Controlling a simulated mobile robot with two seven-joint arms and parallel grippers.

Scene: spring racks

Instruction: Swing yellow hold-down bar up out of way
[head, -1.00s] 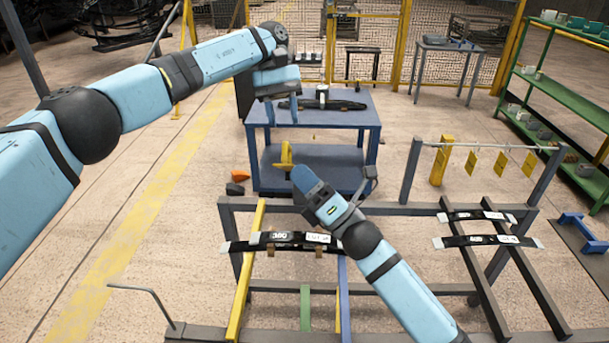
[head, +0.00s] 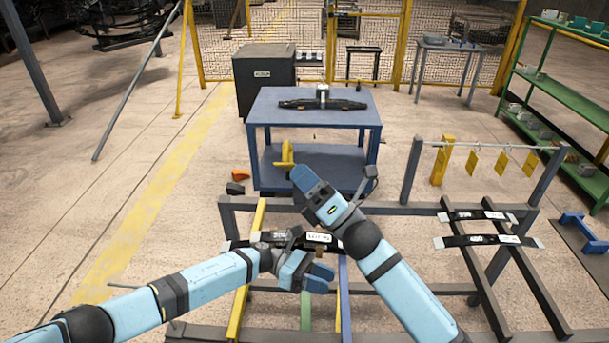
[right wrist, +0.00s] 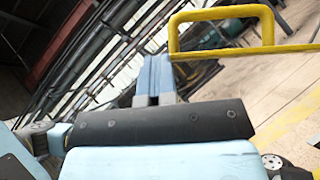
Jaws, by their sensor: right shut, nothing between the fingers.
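The yellow bar (head: 287,155) shows in the head view as a short upright yellow piece just beyond my right gripper (head: 303,178). In the right wrist view its yellow loop handle (right wrist: 228,13) is at the upper right, with a straight yellow length running off the right edge. My right gripper (right wrist: 153,78) is shut and empty; its fingertips appear apart from the handle. My left gripper (head: 322,277) is low over the near rack, in front of the black leaf spring (head: 318,238), partly hiding it. Whether its fingers are open is unclear.
The grey rack frame (head: 400,210) spans the foreground, with more leaf springs (head: 487,240) at right. A blue table (head: 270,107) holding a dark spring stands behind. Yellow tags (head: 501,165) hang from a rail at right. Open floor lies left.

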